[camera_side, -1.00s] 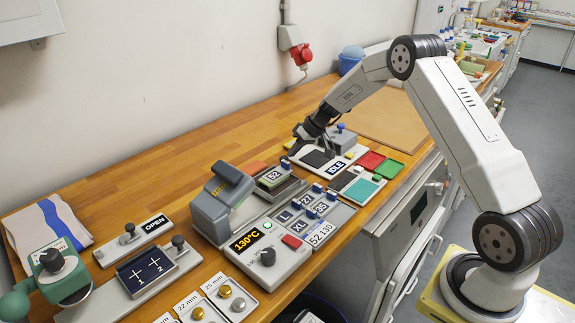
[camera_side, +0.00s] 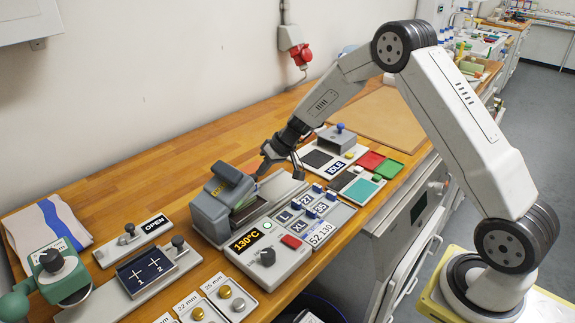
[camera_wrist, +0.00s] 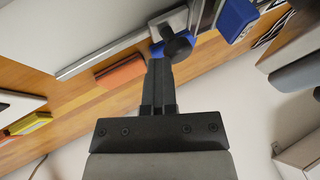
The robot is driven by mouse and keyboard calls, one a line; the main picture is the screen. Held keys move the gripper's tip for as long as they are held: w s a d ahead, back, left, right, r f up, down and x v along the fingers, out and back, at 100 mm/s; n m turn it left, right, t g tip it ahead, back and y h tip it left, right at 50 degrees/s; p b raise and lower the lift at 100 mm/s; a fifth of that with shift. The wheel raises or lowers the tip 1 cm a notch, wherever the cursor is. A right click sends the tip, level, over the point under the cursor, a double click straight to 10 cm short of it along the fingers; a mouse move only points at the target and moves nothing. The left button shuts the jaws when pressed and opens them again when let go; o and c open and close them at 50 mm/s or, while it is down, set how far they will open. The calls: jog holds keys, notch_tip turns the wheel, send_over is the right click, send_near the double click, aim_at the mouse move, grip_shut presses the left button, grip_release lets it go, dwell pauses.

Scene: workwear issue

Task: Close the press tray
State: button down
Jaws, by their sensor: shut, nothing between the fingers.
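The press (camera_side: 222,207) is a grey block with a raised dark lid arm, at the middle left of the bench in the side view. Its tray (camera_side: 246,207) now sits mostly under the press head, with bare grey rails (camera_side: 275,188) showing to the right. My gripper (camera_side: 262,171) is shut and empty, low at the tray's outer end. In the wrist view my gripper (camera_wrist: 160,64) has its fingers together close to a dark round knob with a blue base (camera_wrist: 174,46). I cannot tell whether they touch it. The tray's far side is hidden by the press.
A control panel (camera_side: 289,256) reading 130°C stands in front of the press. Blue-topped size tags (camera_side: 301,205) lie right of it. An IDLE station (camera_side: 350,158) stands behind on the right. An orange block (camera_wrist: 120,73) lies beside the rails.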

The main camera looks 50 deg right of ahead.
jog(key=shift+a, duration=0.25)
jog(key=shift+s+d+r, duration=0.1)
jog(key=shift+d, duration=0.5)
jog(key=d, duration=0.3)
jog(key=shift+s+d+r, duration=0.25)
jog(key=shift+r, duration=0.15)
jog(key=v, duration=0.9)
jog(key=shift+r, duration=0.2)
jog(key=shift+s, duration=0.2)
jog(key=s+a+f+g+h, duration=0.1)
jog(key=s+a+h, duration=0.1)
jog(key=s+a, duration=0.4)
jog(key=s+a+f+g+h, duration=0.1)
jog(key=s+a, duration=0.5)
jog(key=s, duration=1.1)
jog(key=shift+f+n+g+h, duration=0.3)
jog(key=shift+f+n+h, duration=0.1)
jog(key=shift+f+h, duration=0.3)
